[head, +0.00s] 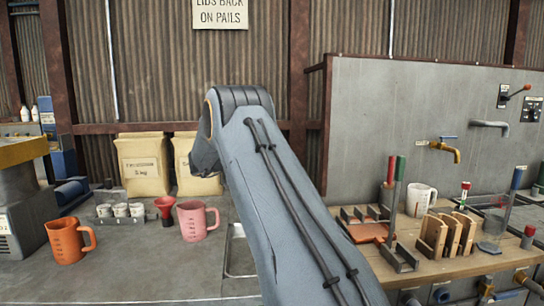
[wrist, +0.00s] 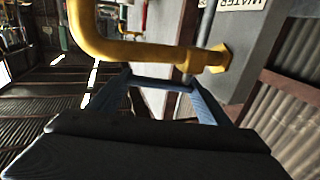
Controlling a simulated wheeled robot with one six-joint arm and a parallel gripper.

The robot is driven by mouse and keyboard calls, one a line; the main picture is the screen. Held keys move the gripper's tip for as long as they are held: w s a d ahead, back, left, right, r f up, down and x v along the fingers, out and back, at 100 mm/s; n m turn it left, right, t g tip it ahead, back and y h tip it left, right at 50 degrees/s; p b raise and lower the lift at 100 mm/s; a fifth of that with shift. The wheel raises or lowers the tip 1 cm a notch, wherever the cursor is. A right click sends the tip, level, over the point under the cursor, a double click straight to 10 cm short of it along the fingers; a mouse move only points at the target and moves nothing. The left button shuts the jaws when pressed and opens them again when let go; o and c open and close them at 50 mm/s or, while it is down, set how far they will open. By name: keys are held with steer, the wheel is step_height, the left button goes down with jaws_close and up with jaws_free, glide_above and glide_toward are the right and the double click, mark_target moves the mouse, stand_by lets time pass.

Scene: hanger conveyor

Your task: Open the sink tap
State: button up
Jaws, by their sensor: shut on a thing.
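In the wrist view a yellow tap (wrist: 120,45) with a curved spout comes off a grey panel. My gripper (wrist: 160,80) is just by it, its two blue fingers either side of a narrow dark blue bar. The gripper is shut on this bar, which looks like the tap's handle; the contact itself is not clear. In the head view my raised arm hides the gripper and the place where it works. A sink basin rim (head: 227,258) shows partly at the arm's left.
Orange mug (head: 66,242), pink mug (head: 193,220) and red funnel (head: 165,208) stand on the left counter. Another yellow tap (head: 445,149) with a blue handle is on the right panel. Tool racks and a white mug (head: 421,199) crowd the wooden bench (head: 428,267) below.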

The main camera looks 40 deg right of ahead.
steer(key=o, duration=1.5)
steer(key=shift+s+d+r, duration=0.1)
steer(key=shift+r, duration=0.1)
steer(key=shift+f, duration=0.1)
steer(key=shift+a, duration=0.25)
steer(key=w+a+b, duration=0.1)
steer(key=a+b, duration=0.1)
steer(key=a, duration=0.5)
steer(key=shift+a, duration=0.2)
steer(key=shift+w, duration=0.1)
